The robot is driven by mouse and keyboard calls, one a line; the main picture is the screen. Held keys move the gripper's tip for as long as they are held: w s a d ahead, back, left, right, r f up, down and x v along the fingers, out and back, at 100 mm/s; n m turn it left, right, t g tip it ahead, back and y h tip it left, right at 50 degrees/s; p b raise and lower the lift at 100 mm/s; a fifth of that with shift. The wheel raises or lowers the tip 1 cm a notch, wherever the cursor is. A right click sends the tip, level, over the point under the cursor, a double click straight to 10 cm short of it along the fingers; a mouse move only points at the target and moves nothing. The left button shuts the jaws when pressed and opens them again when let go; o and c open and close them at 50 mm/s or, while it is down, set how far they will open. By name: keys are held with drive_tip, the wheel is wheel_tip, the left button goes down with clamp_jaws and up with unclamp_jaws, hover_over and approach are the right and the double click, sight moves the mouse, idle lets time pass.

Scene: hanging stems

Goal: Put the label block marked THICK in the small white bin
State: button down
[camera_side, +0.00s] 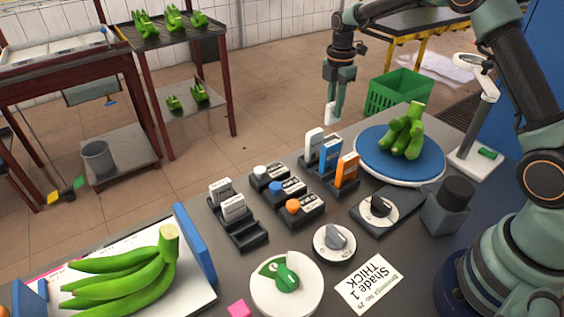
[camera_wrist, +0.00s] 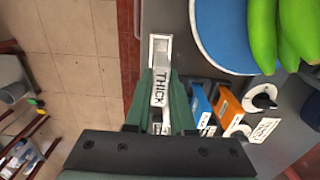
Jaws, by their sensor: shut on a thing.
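My gripper (camera_side: 335,112) is shut on a white label block (camera_side: 331,112) and holds it in the air past the racks, near the table's far edge. In the wrist view the block (camera_wrist: 160,88) lies between the fingers (camera_wrist: 161,95) and shows the word THICK. A white-rimmed square shape (camera_wrist: 160,48) with a grey inside shows just beyond the fingertips there. I cannot tell whether it is the small white bin or a part of what I hold. No small white bin stands out clearly in the side view.
A rack (camera_side: 328,178) with white, blue (camera_side: 330,154) and orange (camera_side: 347,171) upright blocks stands nearby. Right of it are green bananas (camera_side: 403,132) on a blue round plate (camera_side: 374,157). Another rack (camera_side: 240,230) holds white label blocks. A green crate (camera_side: 399,92) stands beyond the table.

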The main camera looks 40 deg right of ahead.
sight(333, 123)
drive_tip(key=shift+f, duration=2.25)
drive_tip(key=shift+f, duration=0.35)
drive_tip(key=shift+f, duration=0.35)
drive_tip(key=shift+f, duration=0.3)
drive_tip(key=shift+f, duration=0.35)
drive_tip(key=shift+f, duration=0.1)
drive_tip(key=c, duration=0.7)
unclamp_jaws()
